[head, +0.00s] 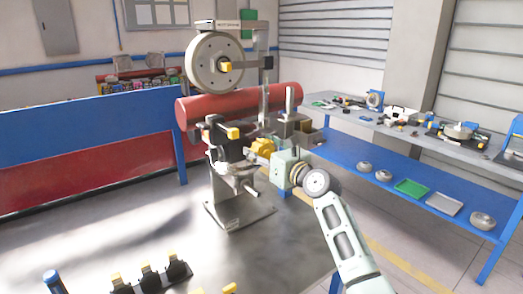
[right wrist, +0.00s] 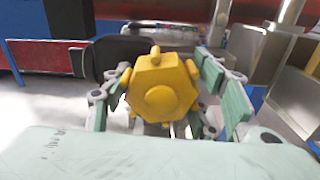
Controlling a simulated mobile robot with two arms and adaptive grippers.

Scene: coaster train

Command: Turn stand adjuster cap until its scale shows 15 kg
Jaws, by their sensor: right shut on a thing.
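The yellow adjuster cap (head: 262,146) is on the stand (head: 238,208), right of its middle. In the right wrist view the cap (right wrist: 160,90) is a faceted knob with a round centre and a small tab on top. My right gripper (head: 271,157) reaches it from the right and is shut on it; in the right wrist view its green-padded fingers (right wrist: 160,98) flank the cap left and right. I cannot make out a scale or any kg reading in either view. My left gripper is not in view.
A large grey wheel (head: 214,62) and a red cylinder (head: 240,106) are on or behind the stand. A blue and red barrier (head: 90,150) stands left. A blue-shelved bench (head: 400,175) with bowls and trays stands right. Black yellow-tipped pieces (head: 150,279) are at the front.

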